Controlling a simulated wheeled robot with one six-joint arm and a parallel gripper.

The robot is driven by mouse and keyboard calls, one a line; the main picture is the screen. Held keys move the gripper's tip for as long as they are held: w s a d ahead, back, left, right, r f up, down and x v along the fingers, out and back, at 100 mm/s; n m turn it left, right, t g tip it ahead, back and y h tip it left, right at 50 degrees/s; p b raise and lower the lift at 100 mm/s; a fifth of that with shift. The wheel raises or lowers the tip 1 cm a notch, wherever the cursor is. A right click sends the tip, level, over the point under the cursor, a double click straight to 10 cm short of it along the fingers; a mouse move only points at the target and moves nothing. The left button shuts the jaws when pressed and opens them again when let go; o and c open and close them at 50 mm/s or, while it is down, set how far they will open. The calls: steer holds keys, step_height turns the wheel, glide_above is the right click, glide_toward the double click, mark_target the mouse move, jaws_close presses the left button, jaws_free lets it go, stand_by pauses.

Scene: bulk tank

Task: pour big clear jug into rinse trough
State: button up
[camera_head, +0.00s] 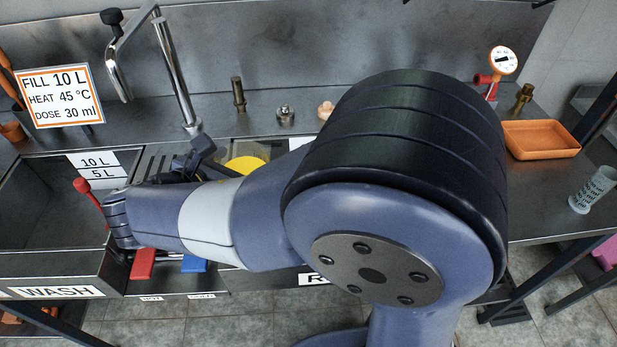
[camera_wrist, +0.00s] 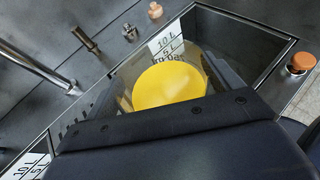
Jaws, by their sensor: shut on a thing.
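The big clear jug (camera_wrist: 168,84) is in the middle of the wrist view, with a flat round yellow surface showing inside its see-through outline. I cannot tell whether this is liquid. My gripper (camera_wrist: 162,92) is shut on the jug, its dark fingers on either side. In the head view, the yellow of the jug (camera_head: 247,165) shows just behind my arm, beside the dark gripper (camera_head: 203,160). The rinse trough (camera_wrist: 262,75) lies under and around the jug in the wrist view, with a 10 L / 5 L plate on its inner wall. My arm hides most of it in the head view.
The wash trough (camera_head: 50,205) is at the left, with a tap (camera_head: 175,75) behind. Red (camera_head: 143,265) and blue (camera_head: 194,264) pedals sit below. Small fittings (camera_head: 238,92) line the back ledge. An orange tray (camera_head: 540,139) and a grey perforated cup (camera_head: 594,188) stand at the right.

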mark_target(262, 156)
steer(key=shift+w+d+f+m+g+y+b, duration=0.1)
steer(key=shift+w+d+m+g+y+b, duration=0.15)
steer(key=shift+w+d+g+y, duration=0.45)
steer(key=shift+w+d+f+m+g+y+b, duration=0.15)
steer(key=shift+w+d+g+y+b, duration=0.2)
steer(key=shift+d+g+y, duration=0.35)
steer(key=shift+w+d+f+m+g+y, duration=0.2)
steer(key=shift+w+d+g+y, duration=0.25)
steer(key=shift+d, duration=0.2)
steer(key=shift+w+d+f+m+g+y, duration=0.15)
steer(key=shift+w+d+f+g+y, duration=0.1)
steer(key=shift+w+d+y, duration=0.25)
steer(key=shift+w+d+f+m+g+y, duration=0.2)
steer(key=shift+w+d+g+y, duration=0.1)
steer(key=shift+d+y, duration=0.4)
steer(key=shift+w+d+f, duration=0.15)
steer(key=shift+d+f, duration=0.05)
steer(key=shift+d, duration=0.15)
steer(key=shift+w+d+r+g+y+p, duration=0.2)
steer(key=shift+d+r+g+y+p, duration=0.1)
steer(key=shift+g+y+p, duration=0.5)
steer(key=shift+w+d+f+m+g+y+b, duration=0.25)
steer(key=shift+d+f+g+y, duration=0.2)
steer(key=shift+y, duration=0.25)
steer(key=shift+w+d+f+m+g+y+b, duration=0.2)
steer(key=shift+w+d+f+g+y+b, duration=0.1)
steer(key=shift+f+g+y, duration=0.25)
stand_by(1.5)
